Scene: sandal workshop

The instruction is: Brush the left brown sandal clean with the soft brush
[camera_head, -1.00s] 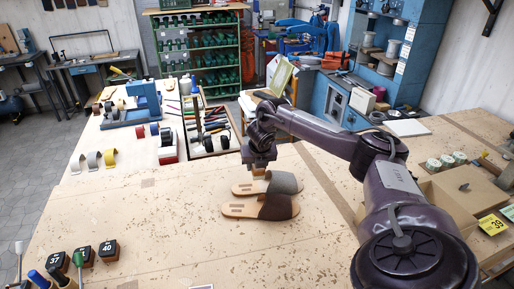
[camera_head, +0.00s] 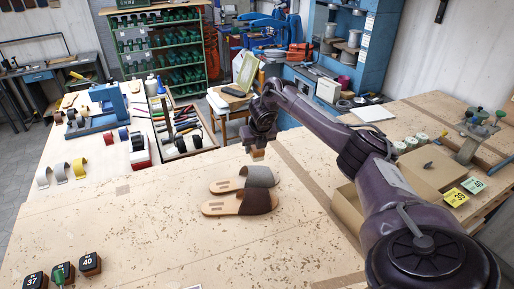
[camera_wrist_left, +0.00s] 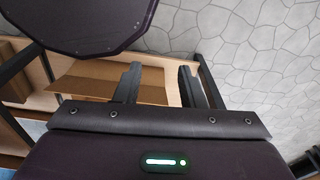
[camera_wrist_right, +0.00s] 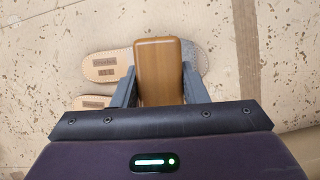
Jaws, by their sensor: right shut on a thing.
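Two sandals with tan soles lie side by side on the workbench. The front one has a dark brown strap (camera_head: 258,201); the one behind has a grey strap (camera_head: 259,175). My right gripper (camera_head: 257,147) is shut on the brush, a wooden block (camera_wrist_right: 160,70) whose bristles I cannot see. In the head view the brush (camera_head: 257,155) is just behind the grey strap, seemingly above the bench. In the right wrist view it hides part of the grey-strapped sandal (camera_wrist_right: 107,66); the brown-strapped sandal (camera_wrist_right: 90,102) is mostly hidden. My left gripper (camera_wrist_left: 160,78) is open and empty, away from the sandals.
Black numbered blocks (camera_head: 62,272) stand at the front left. A tool tray (camera_head: 183,135) and tape rolls (camera_head: 60,172) lie at the back left. An open cardboard box (camera_head: 347,208) is to the right, partly behind my right arm. The bench around the sandals is clear.

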